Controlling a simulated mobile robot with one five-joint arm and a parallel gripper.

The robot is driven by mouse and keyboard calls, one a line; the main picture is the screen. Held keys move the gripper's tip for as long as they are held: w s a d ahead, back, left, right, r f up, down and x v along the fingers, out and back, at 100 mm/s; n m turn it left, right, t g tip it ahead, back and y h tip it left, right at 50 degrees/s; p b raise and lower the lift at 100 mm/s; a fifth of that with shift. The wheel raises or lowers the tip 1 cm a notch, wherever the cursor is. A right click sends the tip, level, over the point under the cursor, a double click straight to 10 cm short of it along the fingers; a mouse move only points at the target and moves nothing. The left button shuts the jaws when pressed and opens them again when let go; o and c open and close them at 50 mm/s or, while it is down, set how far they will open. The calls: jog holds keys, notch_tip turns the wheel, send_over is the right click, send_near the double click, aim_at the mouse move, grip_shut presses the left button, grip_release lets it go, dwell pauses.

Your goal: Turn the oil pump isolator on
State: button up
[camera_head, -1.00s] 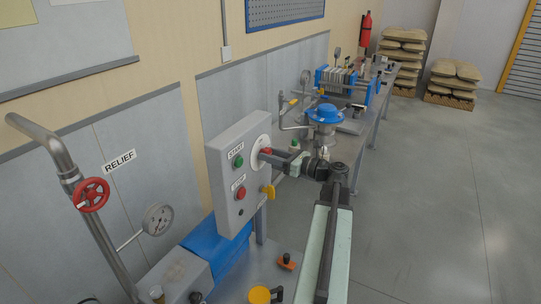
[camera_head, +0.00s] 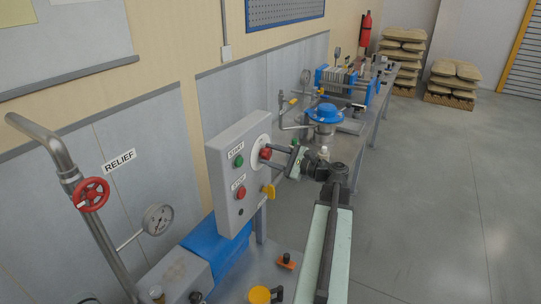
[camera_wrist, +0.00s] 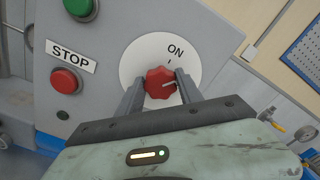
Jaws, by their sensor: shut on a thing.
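The oil pump isolator is a red fluted knob (camera_wrist: 160,80) on a white round plate (camera_wrist: 137,57) of a grey control box (camera_head: 223,160). In the wrist view, the plate has the word ON and a short tick above the knob. A pale line on the knob points to the right in that view, apart from the tick. My gripper (camera_wrist: 161,83) is shut on the knob, one finger on each side. In the head view, my gripper (camera_head: 268,156) reaches the knob (camera_head: 265,154) from the right, its fingers one above the other.
A green START button (camera_head: 239,160) and a red STOP button (camera_head: 241,192) sit left of the knob. A yellow handle (camera_head: 268,191) sticks out below it. A red RELIEF handwheel (camera_head: 91,194) and a gauge (camera_head: 158,219) stand left.

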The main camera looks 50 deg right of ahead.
jog(key=n, duration=0.4)
jog(key=shift+f, duration=0.1)
jog(key=shift+n, duration=2.1)
jog(key=o, duration=1.4)
jog(key=v, duration=0.8)
jog(key=shift+a, duration=0.1)
